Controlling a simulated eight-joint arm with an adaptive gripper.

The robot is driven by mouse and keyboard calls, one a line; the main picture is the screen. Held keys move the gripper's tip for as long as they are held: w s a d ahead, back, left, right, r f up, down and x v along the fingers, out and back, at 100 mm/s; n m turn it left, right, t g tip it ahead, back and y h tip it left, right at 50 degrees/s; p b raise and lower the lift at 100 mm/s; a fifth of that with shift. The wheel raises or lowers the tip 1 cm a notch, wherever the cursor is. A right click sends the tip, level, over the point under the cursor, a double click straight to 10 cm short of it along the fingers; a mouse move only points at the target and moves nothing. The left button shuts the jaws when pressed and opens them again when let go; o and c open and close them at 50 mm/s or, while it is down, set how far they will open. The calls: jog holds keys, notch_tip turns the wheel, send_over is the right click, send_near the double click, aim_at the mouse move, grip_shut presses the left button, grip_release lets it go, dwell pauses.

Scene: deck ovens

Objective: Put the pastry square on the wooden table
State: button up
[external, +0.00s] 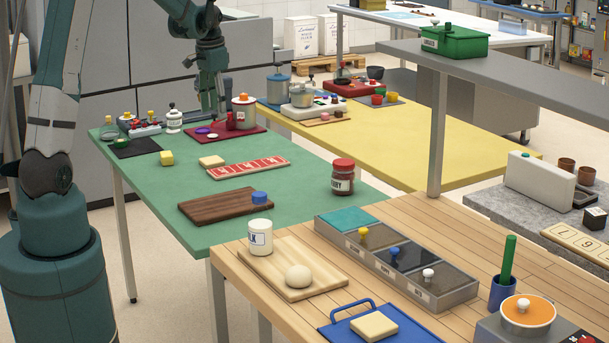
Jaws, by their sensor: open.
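A similar pale square (374,326) lies on the blue tray on the wooden table (462,235) at the front right. I cannot tell from this view which one is the pastry square. My gripper (214,113) is open and points down over the far part of the green table, behind the cream square and apart from it. Its fingers are small and partly lost among the things behind, near the red mat.
The green table (305,190) also bears a dark board (195,209), a red-lidded jar (343,178) and a yellow cube (166,158). The wooden table holds a light board (262,274) with a dough ball, a sectioned bin (465,294) and the blue tray (408,336). A post carries a grey shelf above it.

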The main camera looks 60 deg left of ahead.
jog(key=s+d+r+t, duration=0.15)
jog(key=d+r, duration=0.25)
jog(key=d, duration=0.4)
jog(key=s+d+r, duration=0.3)
jog(key=d+r, duration=0.1)
jog(key=d, duration=0.4)
jog(key=s+d+r+t, duration=0.1)
jog(key=s+d+r, duration=0.25)
jog(key=d, duration=0.55)
jog(key=s+d+t, duration=0.3)
jog(key=s+d, duration=1.2)
jog(key=d, duration=0.3)
jog(key=shift+s+d+f+t+h, duration=0.15)
jog(key=shift+s+d+t+h, duration=0.05)
jog(key=shift+t+h, duration=0.15)
jog(key=o, duration=0.4)
